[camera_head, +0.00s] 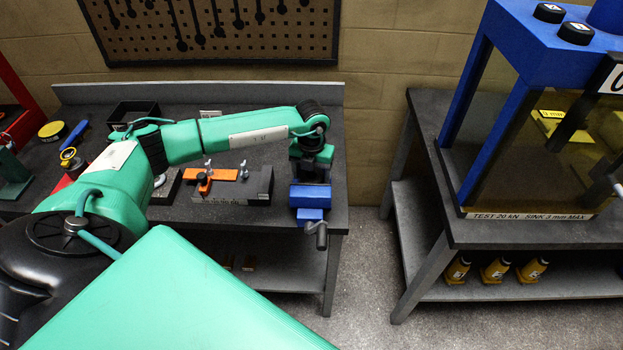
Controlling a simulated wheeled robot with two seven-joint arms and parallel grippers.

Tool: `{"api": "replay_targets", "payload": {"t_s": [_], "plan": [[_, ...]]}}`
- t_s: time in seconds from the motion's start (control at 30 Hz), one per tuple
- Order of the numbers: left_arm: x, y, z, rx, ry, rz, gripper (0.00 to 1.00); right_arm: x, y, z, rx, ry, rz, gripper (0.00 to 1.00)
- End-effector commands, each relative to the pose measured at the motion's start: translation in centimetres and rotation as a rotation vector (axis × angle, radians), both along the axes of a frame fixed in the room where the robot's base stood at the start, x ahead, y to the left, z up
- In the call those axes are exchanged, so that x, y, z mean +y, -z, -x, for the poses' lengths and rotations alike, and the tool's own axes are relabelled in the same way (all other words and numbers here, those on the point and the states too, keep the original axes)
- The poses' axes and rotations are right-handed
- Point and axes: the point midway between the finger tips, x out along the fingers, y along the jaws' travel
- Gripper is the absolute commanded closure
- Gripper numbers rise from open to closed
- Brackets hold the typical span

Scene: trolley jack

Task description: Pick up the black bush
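I cannot pick out the black bush with certainty in the head view. My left arm reaches from the left across the bench, and its wrist bends down at the bench's right end. My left gripper (311,155) is above the blue vise (310,196). Its fingers are hidden or too dark to make out, so I cannot tell whether they are open or hold anything. My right gripper is not in view.
A dark fixture with an orange clamp bar (222,175) stands left of the vise. A black tray (133,112) is at the bench's back. A blue press (545,35) stands on the right table, with yellow bottle jacks (496,270) below. Bare floor (362,265) lies between.

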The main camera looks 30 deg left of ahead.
Motion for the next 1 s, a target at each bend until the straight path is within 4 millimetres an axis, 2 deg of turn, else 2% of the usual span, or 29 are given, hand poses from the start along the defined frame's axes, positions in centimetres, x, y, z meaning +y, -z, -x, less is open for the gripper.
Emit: {"api": "replay_targets", "payload": {"t_s": [0.03, 0.2, 0.27, 0.5, 0.67, 0.77, 1.0], "plan": [[0.0, 0.0, 0.0, 0.000, 0.000, 0.000, 0.39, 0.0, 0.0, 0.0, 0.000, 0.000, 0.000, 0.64], [0.0, 0.0, 0.0, 0.000, 0.000, 0.000, 0.72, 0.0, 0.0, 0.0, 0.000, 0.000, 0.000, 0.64], [0.0, -0.2, -0.1, -0.002, -0.001, 0.000, 0.82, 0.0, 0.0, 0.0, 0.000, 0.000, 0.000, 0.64], [0.0, -0.3, -0.1, -0.003, -0.001, 0.000, 0.82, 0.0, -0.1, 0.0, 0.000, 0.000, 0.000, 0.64], [0.0, -1.4, -0.1, -0.004, -0.001, 0.000, 0.82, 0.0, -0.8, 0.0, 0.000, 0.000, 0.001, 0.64], [0.1, -2.8, -0.1, -0.004, -0.002, 0.000, 0.82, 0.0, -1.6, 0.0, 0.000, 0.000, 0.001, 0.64], [0.1, -7.4, -0.2, -0.006, -0.002, -0.001, 0.82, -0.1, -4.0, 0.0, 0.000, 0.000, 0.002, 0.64]]}}
